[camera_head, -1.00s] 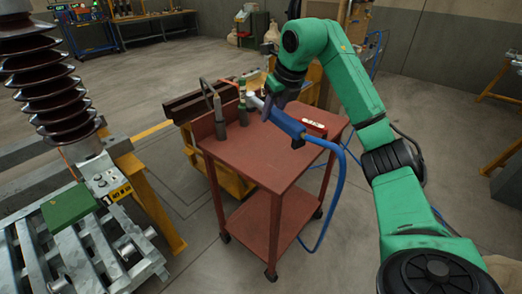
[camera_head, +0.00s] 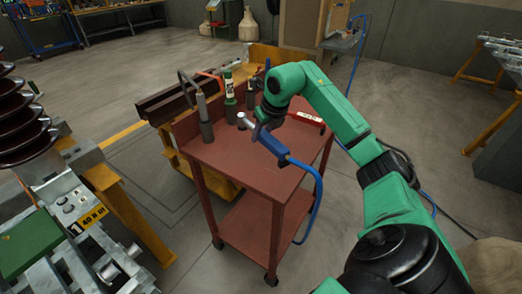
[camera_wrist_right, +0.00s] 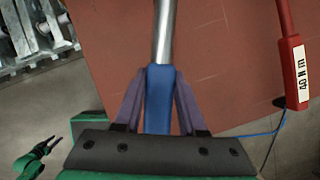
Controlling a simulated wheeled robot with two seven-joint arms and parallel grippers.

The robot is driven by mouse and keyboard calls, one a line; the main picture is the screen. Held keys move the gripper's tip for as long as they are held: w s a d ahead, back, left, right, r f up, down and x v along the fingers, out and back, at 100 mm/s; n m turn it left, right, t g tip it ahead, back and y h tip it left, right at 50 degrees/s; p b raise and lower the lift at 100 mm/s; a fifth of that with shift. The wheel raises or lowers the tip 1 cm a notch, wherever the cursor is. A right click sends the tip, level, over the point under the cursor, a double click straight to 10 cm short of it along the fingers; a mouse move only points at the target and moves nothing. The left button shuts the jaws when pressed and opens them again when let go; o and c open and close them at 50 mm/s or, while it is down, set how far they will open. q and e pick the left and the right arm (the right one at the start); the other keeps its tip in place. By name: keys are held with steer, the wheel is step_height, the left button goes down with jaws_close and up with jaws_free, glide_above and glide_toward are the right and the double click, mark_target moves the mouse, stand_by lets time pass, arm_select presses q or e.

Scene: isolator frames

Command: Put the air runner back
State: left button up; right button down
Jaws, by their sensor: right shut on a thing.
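The air runner (camera_head: 272,144) has a blue body and a silver tube-shaped end (camera_head: 246,122). My right gripper (camera_head: 267,128) is shut on its blue body and holds it at a tilt over the red cart (camera_head: 248,168). The wrist view shows the purple-grey fingers (camera_wrist_right: 158,100) on both sides of the blue body (camera_wrist_right: 158,85), with the silver end (camera_wrist_right: 164,30) pointing away. A blue hose (camera_head: 318,195) hangs from its rear. My left gripper is outside the head view; a green arm part with dark prongs (camera_wrist_right: 42,150) in the wrist view may be it.
The cart's front top is clear. An insulator stack (camera_head: 20,110) stands left.

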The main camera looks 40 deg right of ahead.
steer(key=shift+f, duration=0.5)
step_height(320, 180, down, 4)
steer(key=shift+r, duration=0.1)
steer(key=shift+c, duration=2.4)
jaws_free()
steer(key=shift+s, duration=0.1)
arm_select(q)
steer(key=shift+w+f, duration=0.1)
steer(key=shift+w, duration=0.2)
arm_select(e)
steer(key=shift+a, duration=0.1)
steer(key=shift+r, duration=0.15)
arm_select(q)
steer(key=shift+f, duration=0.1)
arm_select(e)
steer(key=v, duration=1.1)
steer(key=shift+s+r, duration=0.2)
steer(key=shift+r, duration=0.1)
